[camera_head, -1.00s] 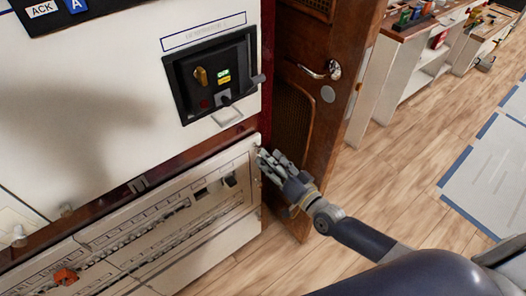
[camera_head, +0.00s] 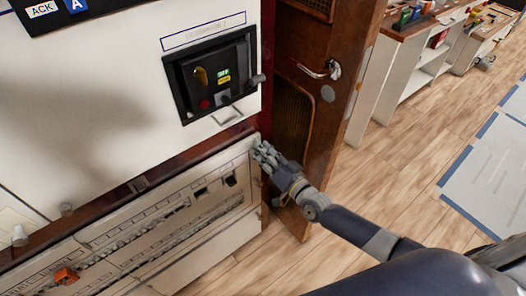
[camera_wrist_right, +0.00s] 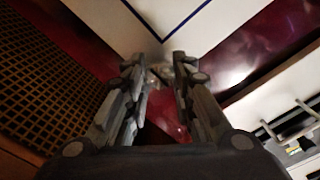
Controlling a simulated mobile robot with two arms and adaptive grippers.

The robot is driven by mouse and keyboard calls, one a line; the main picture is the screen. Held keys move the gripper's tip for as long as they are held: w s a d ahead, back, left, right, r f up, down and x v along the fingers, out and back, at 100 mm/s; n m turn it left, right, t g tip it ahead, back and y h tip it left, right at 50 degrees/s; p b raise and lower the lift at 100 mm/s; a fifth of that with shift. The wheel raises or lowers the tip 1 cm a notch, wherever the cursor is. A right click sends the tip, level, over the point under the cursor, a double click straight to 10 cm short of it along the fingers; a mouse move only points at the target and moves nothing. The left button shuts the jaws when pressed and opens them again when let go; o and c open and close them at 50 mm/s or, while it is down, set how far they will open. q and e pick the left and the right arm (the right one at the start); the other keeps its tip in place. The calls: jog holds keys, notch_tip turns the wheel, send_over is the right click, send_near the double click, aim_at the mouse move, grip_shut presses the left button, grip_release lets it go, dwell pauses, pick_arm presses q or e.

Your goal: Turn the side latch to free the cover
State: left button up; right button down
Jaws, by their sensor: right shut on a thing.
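The lower breaker panel cover (camera_head: 225,245) is a pale sheet with rows of small switches, at the lower left of the head view. My right gripper (camera_head: 260,150) is at its upper right corner, beside the dark red frame. In the right wrist view, the two fingers of this gripper (camera_wrist_right: 160,76) are close around a small, shiny metal piece, the side latch (camera_wrist_right: 161,72). The fingers hide most of the latch, so I cannot tell its angle. My left gripper is not in view.
Above the cover is a black generator panel (camera_head: 215,75) with a knob and a wire handle. A wooden door (camera_head: 330,110) with a metal handle (camera_head: 332,69) stands open just right of my gripper.

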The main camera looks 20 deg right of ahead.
jog(key=shift+n, duration=0.4)
jog(key=n+p, duration=0.2)
jog(key=n, duration=1.5)
jog(key=shift+a, duration=0.15)
dwell(0.4)
jog(key=c, duration=1.3)
grip_release()
jog(key=shift+c, duration=0.2)
